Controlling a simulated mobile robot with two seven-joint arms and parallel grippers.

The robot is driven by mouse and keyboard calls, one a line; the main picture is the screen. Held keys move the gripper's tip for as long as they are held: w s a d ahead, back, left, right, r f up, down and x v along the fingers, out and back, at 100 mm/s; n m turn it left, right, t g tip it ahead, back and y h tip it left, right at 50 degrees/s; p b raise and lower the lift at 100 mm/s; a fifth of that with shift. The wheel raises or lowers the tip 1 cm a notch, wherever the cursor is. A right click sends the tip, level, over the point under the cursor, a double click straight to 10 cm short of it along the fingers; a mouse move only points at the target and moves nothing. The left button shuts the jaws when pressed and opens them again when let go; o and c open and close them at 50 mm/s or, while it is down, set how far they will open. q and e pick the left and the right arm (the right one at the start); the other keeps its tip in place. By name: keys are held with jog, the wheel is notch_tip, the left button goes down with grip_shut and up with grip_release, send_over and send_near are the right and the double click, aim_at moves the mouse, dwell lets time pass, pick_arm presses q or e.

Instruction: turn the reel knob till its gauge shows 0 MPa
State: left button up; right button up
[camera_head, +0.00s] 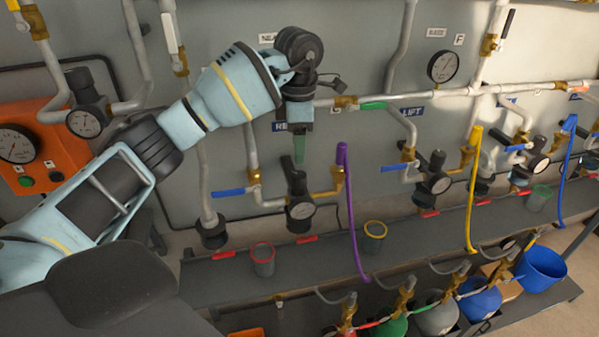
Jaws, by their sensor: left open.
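The reel regulator has a black knob (297,183) on top and a small round gauge (302,211) below it. The gauge is too small for me to read its needle. A blue label starting with "RE" (280,126) is on the panel above, partly covered by my gripper. My left gripper (299,160) comes in from the upper left and points down, with its greenish fingertips just above the knob. It is open, and nothing shows between its fingers. I cannot tell whether it touches the knob. My right gripper is out of view.
A blue-handled valve (229,192) is left of the regulator, and a purple hose (351,215) hangs to its right. The lift regulator (437,172) is farther right. A red-rimmed cup (262,258) and a yellow-rimmed cup (374,236) stand on the dark shelf (215,285) below.

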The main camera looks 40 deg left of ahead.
aim_at(299, 174)
pick_arm(q)
jog(key=shift+f, duration=3.9)
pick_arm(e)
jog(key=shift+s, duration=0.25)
pick_arm(q)
jog(key=c, duration=1)
jog(key=shift+r+n+p, duration=0.15)
jog(key=shift+n+p, duration=0.45)
jog(key=shift+n, duration=0.1)
jog(key=n+p, duration=0.1)
jog(key=n, duration=0.2)
jog(key=shift+r+p, duration=0.1)
jog(key=shift+p, duration=0.3)
jog(key=n+p, duration=0.1)
jog(key=n, duration=0.2)
jog(key=shift+n+p, duration=0.3)
jog(key=shift+f+n, duration=0.2)
jog(key=shift+n, duration=0.3)
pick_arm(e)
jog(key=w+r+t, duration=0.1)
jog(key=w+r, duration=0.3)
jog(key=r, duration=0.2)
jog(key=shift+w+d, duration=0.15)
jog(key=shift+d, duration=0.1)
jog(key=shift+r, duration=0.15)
